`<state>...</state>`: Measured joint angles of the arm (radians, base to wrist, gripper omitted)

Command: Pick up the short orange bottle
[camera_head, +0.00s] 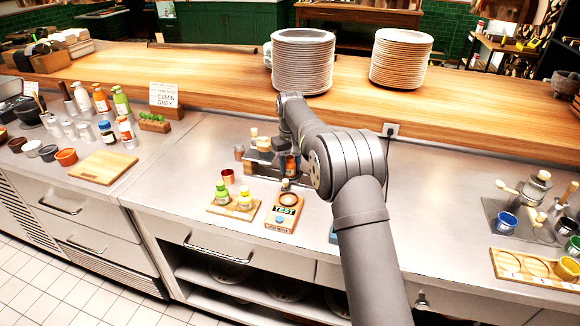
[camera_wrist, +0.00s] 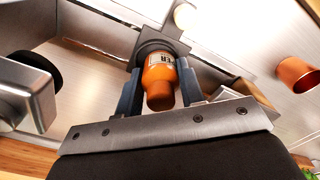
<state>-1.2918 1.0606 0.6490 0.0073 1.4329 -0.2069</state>
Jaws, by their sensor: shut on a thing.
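The short orange bottle (camera_wrist: 158,88) has a dark printed label and sits between the two dark fingers of my gripper (camera_wrist: 160,72) in the wrist view. The fingers are shut on its sides. In the head view the orange bottle (camera_head: 291,166) shows small under my gripper (camera_head: 287,160), by a low metal stand in the middle of the counter. My arm hides part of this area. I cannot tell whether the bottle is clear of the surface below it.
A copper cup (camera_head: 228,176) stands left of my gripper. A wooden board (camera_head: 218,211) with green and yellow bottles and an orange TEST device (camera_head: 284,215) lie in front. More bottles and a cutting board (camera_head: 104,166) are at left. Blue and yellow cups stand at right.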

